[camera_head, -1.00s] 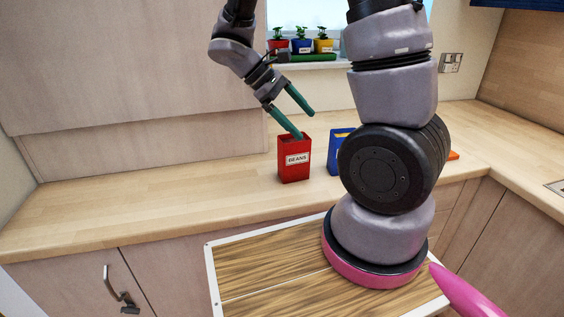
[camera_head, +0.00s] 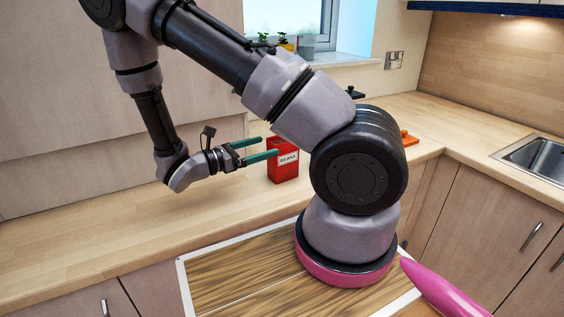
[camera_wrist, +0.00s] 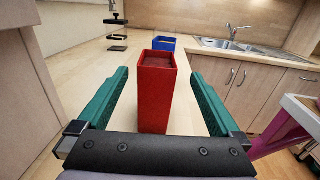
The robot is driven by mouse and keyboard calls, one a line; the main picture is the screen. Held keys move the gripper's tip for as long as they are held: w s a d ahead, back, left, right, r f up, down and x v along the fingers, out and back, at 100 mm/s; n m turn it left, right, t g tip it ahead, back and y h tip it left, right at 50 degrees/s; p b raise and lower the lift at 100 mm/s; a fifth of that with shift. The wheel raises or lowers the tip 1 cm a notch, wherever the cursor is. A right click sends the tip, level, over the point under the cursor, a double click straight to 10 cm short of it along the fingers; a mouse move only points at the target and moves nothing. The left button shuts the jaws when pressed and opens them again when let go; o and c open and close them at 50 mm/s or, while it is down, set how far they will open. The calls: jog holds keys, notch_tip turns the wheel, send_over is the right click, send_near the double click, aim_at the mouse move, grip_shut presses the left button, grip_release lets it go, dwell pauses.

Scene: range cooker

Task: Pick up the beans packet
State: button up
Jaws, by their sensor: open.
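The red beans packet (camera_head: 283,165) stands upright on the wooden counter, its white "BEANS" label facing the head camera. In the wrist view the packet (camera_wrist: 155,95) stands between and ahead of my two green fingers, with a gap on each side. My gripper (camera_head: 262,147) is open and level, its fingers reaching from the left to the packet's upper part. In the head view one finger tip overlaps the packet's near side. I cannot tell whether it touches. My gripper also shows in the wrist view (camera_wrist: 158,88), spread wide and holding nothing.
A blue packet (camera_wrist: 164,43) stands behind the red one. A sink (camera_head: 540,158) is at the right. An orange item (camera_head: 409,138) lies on the counter (camera_head: 95,228) behind my arm. Potted plants (camera_head: 287,43) stand on the window sill. The counter left of my gripper is clear.

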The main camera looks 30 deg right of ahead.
aim_at(283, 158)
jog(key=w+d, duration=0.1)
jog(key=d, duration=0.6)
jog(key=shift+d, duration=0.35)
jog(key=shift+w+f, duration=0.1)
grip_shut()
